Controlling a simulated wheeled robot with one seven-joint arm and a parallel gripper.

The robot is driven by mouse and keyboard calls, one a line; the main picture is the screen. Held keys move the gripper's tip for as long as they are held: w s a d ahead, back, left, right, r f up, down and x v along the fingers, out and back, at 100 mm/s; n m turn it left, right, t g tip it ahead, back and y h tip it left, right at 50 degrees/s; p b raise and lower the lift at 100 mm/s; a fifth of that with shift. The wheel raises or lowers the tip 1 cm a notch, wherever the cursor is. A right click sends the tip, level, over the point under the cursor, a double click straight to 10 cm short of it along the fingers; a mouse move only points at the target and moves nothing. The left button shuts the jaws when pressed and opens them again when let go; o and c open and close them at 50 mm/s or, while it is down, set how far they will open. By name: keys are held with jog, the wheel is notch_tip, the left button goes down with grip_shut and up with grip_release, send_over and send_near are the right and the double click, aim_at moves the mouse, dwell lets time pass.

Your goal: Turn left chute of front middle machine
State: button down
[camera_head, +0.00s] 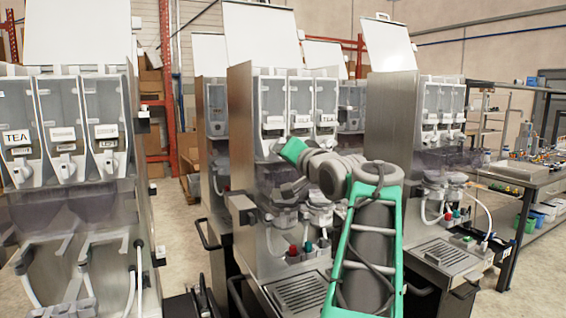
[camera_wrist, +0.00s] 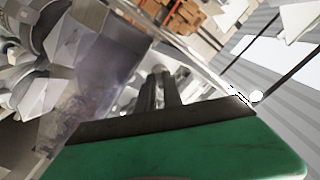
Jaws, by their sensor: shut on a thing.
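The front middle machine (camera_head: 243,130) is a tall steel cabinet with its lid up and several clear canisters side by side. Its left canister (camera_head: 272,98) has a white label, and the left chute (camera_head: 276,147) sits just below that label, mostly hidden by my gripper. My gripper (camera_head: 283,151) reaches in at the chute, with my arm coming from the lower right. In the wrist view, my two dark fingers (camera_wrist: 160,88) are close together beyond the green housing. They are shut on the left chute, whose grasped part is hardly visible. Pale chutes (camera_wrist: 38,95) show at the left there.
A machine with a TEA label (camera_head: 17,137) stands at the left, and another machine (camera_head: 392,150) stands at the right. Below my arm are hoses, coloured caps (camera_head: 308,247) and a drip tray (camera_head: 300,292). A cluttered bench (camera_head: 520,172) is at far right.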

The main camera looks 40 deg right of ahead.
jog(key=n+b, duration=0.4)
jog(key=n, duration=0.3)
jog(key=shift+f+n+b, duration=0.1)
jog(key=shift+n+b, duration=0.2)
jog(key=shift+n, duration=0.4)
jog(key=c, duration=1.5)
grip_release()
jog(key=b+v, duration=0.1)
jog(key=v, duration=0.6)
jog(key=shift+s+a, duration=0.15)
jog(key=shift+s, duration=0.2)
